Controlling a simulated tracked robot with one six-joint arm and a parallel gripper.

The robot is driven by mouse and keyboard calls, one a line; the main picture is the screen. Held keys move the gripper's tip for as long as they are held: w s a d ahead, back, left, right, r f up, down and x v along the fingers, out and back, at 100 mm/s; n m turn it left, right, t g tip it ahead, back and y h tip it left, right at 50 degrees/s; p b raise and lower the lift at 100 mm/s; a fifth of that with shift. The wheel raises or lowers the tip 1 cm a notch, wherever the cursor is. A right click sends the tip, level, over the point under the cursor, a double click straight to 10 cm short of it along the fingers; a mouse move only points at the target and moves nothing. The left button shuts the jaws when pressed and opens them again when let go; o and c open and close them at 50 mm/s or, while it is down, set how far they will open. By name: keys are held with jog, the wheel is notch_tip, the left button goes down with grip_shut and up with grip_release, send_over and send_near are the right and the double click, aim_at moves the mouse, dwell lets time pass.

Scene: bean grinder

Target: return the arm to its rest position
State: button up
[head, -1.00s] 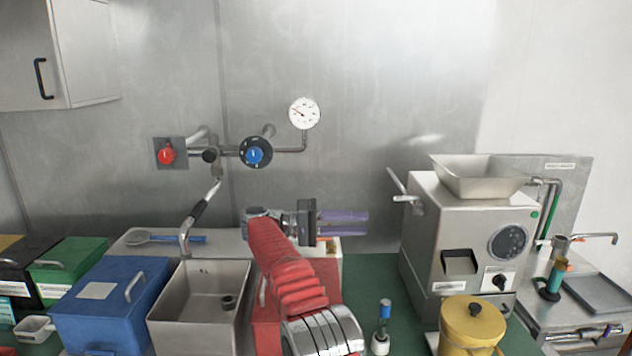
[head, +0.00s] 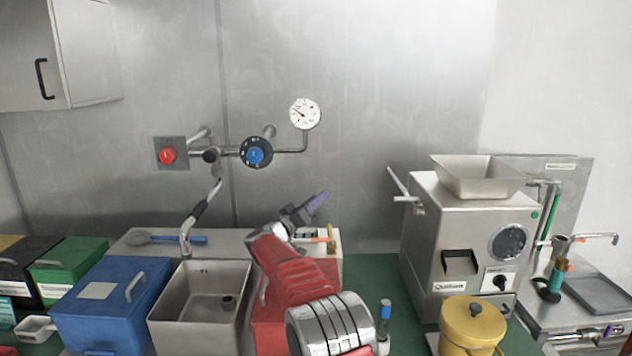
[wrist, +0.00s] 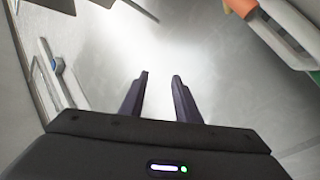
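My gripper (head: 316,203) is at the end of my red arm in the head view, raised in front of the steel wall between the sink and the grinder. It points up and to the right. In the wrist view my gripper (wrist: 156,92) shows two dark fingers, apart with an empty gap between them. Nothing is held. The bean grinder (head: 470,235) stands to the right, with a hopper (head: 478,177) on top, and is well apart from my gripper.
A steel sink (head: 199,310), a blue box (head: 110,305) and a green box (head: 72,262) are on the left. A yellow lidded pot (head: 471,328) and a blue-capped bottle (head: 385,310) stand right of my arm. A pressure gauge (head: 305,114) and valves are on the wall.

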jog(key=s+a+f+n+y, duration=0.15)
jog(key=a+n+y, duration=0.25)
jog(key=a+y, duration=0.55)
jog(key=s+d+f+g+y, duration=0.1)
jog(key=s+d+f+g, duration=0.1)
jog(key=s, duration=0.7)
jog(key=s+d+f+m+g+y, duration=0.1)
jog(key=s+d+f+g+y, duration=0.1)
jog(key=s, duration=0.8)
jog(key=s+d+f+g+y, duration=0.1)
jog(key=s+g, duration=0.4)
jog(key=s, duration=0.5)
jog(key=shift+s+d+f+y, duration=0.1)
jog(key=shift+d+f+y, duration=0.15)
jog(key=shift+d, duration=0.45)
jog(key=shift+s+d+f+y, duration=0.1)
jog(key=shift+d+f, duration=0.25)
jog(key=shift+d, duration=0.3)
jog(key=s+d+m+h, duration=0.1)
jog(key=s+d, duration=0.5)
jog(key=s, duration=0.4)
jog(key=s+d+m+g+h, duration=0.1)
jog(key=s+d, duration=0.4)
jog(key=s, duration=0.6)
jog(key=s+d+r+m+h, duration=0.1)
jog(key=s+d, duration=0.5)
jog(key=s, duration=0.4)
jog(key=shift+s+d+g+h, duration=0.25)
jog(key=shift+d+g+h, duration=0.05)
jog(key=shift+d+g, duration=0.1)
